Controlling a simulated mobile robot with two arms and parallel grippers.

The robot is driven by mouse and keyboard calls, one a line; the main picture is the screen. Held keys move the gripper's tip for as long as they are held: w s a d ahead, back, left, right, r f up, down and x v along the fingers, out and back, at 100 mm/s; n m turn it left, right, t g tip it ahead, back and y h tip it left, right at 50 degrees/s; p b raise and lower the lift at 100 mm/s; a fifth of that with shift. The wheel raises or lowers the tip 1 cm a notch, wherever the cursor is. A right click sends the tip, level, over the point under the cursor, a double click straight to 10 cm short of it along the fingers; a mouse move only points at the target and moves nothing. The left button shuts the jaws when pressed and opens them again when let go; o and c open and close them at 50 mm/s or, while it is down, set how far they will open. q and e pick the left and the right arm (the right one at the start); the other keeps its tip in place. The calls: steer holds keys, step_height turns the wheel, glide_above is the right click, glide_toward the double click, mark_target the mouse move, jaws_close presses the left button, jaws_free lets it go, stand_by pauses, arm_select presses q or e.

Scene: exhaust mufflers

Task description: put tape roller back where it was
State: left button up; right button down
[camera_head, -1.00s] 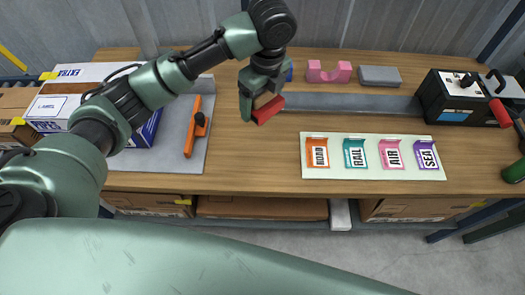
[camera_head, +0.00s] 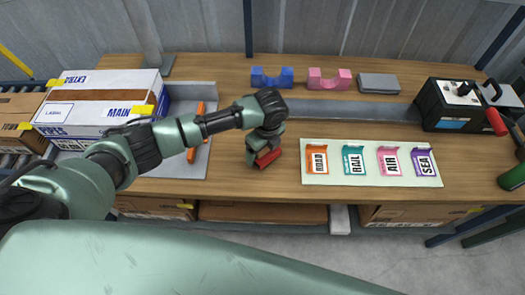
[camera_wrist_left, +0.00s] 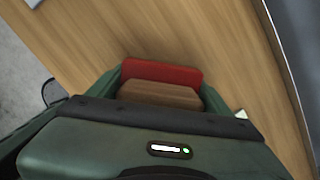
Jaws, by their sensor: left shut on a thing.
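My left gripper (camera_head: 265,160) is over the wooden bench, just left of the label card, and points down. It is shut on the tape roller, whose red part (camera_head: 267,157) shows at the fingertips in the head view. In the left wrist view the roller shows as a red block (camera_wrist_left: 162,73) with a brown part (camera_wrist_left: 160,93) between the green fingers. It is low over the bench; I cannot tell whether it touches the wood. My right gripper is not in view.
The label card (camera_head: 372,181) with several coloured tags lies to the right. A blue cradle (camera_head: 272,79), a pink cradle (camera_head: 330,81) and a grey block (camera_head: 378,83) stand at the back. A metal strip (camera_head: 350,110) crosses the bench. A carton (camera_head: 95,105) and orange tool (camera_head: 191,152) are left.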

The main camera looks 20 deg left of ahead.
arm_select(q)
steer(key=shift+f, duration=0.6)
steer(key=o, duration=1.7)
steer(key=shift+f, duration=0.15)
steer(key=shift+o, duration=0.2)
steer(key=r, duration=0.4)
steer(key=r+b, duration=0.1)
steer(key=r, duration=0.3)
steer(key=d+r, duration=0.1)
steer(key=r, duration=0.3)
steer(key=shift+s+d+r, duration=0.1)
steer(key=shift+s, duration=0.3)
